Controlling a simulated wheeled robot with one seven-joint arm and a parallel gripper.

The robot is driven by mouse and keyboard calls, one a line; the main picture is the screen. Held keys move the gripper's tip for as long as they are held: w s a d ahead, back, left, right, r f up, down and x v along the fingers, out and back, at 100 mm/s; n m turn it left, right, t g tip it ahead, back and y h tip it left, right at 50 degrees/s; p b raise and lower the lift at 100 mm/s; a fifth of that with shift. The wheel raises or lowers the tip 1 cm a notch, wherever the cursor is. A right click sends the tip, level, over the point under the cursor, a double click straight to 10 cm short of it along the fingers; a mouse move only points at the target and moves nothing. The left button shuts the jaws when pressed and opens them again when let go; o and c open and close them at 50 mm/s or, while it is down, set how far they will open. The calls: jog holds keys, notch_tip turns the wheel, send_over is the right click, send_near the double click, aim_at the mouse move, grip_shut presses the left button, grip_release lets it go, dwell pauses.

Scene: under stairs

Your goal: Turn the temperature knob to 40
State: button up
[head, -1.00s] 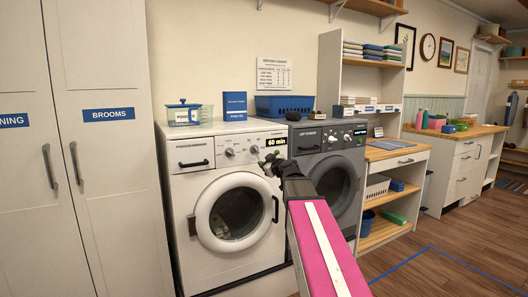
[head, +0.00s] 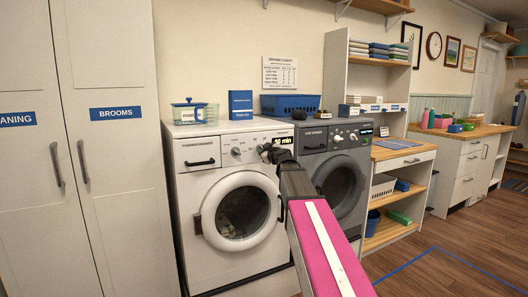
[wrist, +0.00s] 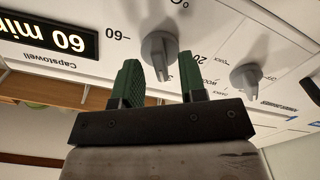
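The white washing machine (head: 233,200) stands left of a grey one. Its temperature knob (wrist: 159,48), grey with a raised grip, shows in the wrist view, where the panel appears upside down. The marks 60 and 20 and a degree sign are printed around it. My gripper (wrist: 161,68) is open, with one green finger on each side of the knob's grip and a visible gap on both sides. In the head view my gripper (head: 267,150) is at the panel and covers this knob. I cannot tell exactly which mark the knob points to.
A second grey knob (wrist: 246,78) sits close beside the temperature knob. The display (wrist: 48,36) reads 60 min in the wrist view. The grey machine (head: 340,180) stands at the right.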

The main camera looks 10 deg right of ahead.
jog(key=shift+w+a, duration=0.1)
jog(key=shift+w, duration=0.15)
jog(key=shift+c, duration=0.3)
grip_shut()
jog(key=shift+m, duration=0.3)
jog(key=m, duration=1.1)
